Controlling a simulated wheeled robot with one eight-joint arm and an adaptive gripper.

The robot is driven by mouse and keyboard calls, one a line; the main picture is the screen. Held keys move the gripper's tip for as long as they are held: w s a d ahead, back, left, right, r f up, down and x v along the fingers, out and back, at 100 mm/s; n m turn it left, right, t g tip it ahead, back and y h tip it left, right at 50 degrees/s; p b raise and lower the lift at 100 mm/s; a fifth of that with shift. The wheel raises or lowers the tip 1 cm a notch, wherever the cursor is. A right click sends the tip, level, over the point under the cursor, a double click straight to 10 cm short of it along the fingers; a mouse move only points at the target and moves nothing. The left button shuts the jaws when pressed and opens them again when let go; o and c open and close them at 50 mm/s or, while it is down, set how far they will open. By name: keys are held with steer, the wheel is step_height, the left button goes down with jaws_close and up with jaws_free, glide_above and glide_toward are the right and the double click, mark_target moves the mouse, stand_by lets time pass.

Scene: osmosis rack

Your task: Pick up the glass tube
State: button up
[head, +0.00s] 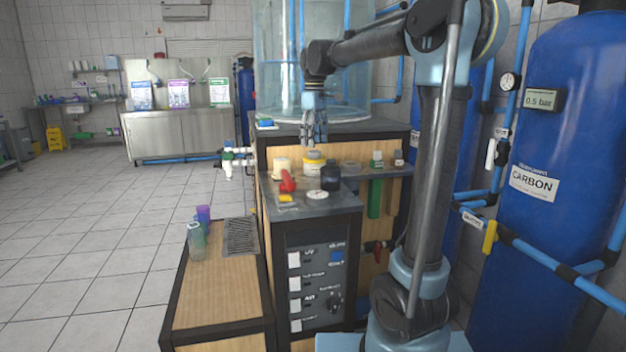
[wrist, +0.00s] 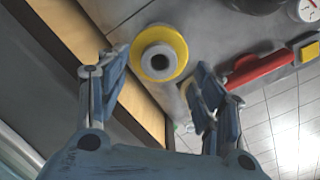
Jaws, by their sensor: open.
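I cannot clearly single out a glass tube in either view. A white jar with a yellow top (head: 313,161) stands on the dark counter, below my gripper (head: 314,138). In the wrist view, a yellow ring with a pale, dark-centred middle (wrist: 159,55) shows beyond my open fingers (wrist: 155,108). My gripper points down and appears empty. A clear greenish vessel (head: 196,242) stands on the low wooden cabinet at left, with a purple cup (head: 203,214) behind it.
A cream cylinder (head: 282,165), a red object (head: 287,181), a dark jar (head: 330,177) and a round gauge (head: 317,195) crowd the counter. The large clear tank (head: 290,60) rises behind. Blue carbon tank (head: 565,150) and pipes stand at right. Tiled floor at left is open.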

step_height(320, 180, down, 4)
steer(key=shift+f, duration=0.1)
steer(key=c, duration=0.9)
step_height(320, 180, up, 28)
steer(key=shift+w+r, duration=0.1)
stand_by(0.4)
